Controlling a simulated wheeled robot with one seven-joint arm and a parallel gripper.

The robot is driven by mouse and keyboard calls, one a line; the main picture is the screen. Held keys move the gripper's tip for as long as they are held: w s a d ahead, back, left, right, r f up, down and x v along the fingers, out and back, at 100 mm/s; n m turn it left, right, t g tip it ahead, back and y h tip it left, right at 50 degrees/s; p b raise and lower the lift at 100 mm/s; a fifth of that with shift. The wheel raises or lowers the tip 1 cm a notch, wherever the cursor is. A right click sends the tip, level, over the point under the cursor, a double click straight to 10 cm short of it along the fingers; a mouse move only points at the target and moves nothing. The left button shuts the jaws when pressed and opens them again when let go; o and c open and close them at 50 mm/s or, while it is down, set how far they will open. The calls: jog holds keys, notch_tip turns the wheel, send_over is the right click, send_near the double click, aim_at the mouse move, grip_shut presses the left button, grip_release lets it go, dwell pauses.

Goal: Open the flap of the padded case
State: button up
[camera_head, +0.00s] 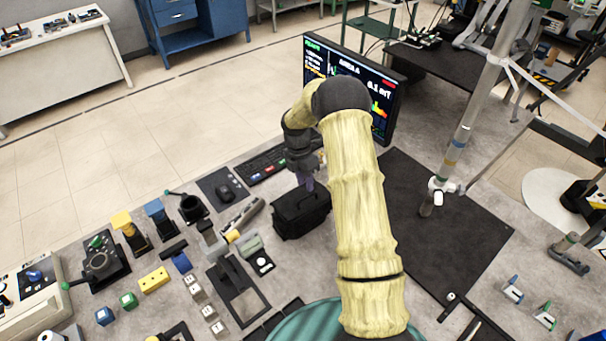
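The padded case (298,215) is a black, box-like bag on the grey table, left of my yellow-sleeved arm. A thin dark strap or handle shows along its top, and its top looks closed. My gripper (308,183) hangs from the dark wrist just above the case's back edge. A small purple part shows at its tip. The fingers are small and partly hidden by the wrist, so I cannot tell whether they are open or touching the flap.
A monitor (352,85) and keyboard (270,163) stand behind the case. A black mat (440,225) lies to the right, with an upright pole (455,150) over it. Several small tools and blocks, including a yellow block (154,280), crowd the table at left.

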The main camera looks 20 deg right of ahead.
jog(key=b+v, duration=0.4)
jog(key=v, duration=1.3)
jog(key=shift+r, duration=0.25)
jog(key=s+a+f+m+t, duration=0.1)
jog(key=s+a+m, duration=0.1)
jog(key=s+m, duration=0.5)
jog(key=s+a+f+m+t, duration=0.2)
jog(key=s+m, duration=0.5)
jog(key=s, duration=0.4)
jog(key=s+a+f+m+t, duration=0.1)
jog(key=s+a+m, duration=0.1)
jog(key=s+m, duration=0.6)
jog(key=shift+s+a+f+t+y+b, duration=0.4)
jog(key=shift+s+b, duration=0.05)
jog(key=shift+s, duration=0.65)
jog(key=shift+c, duration=0.2)
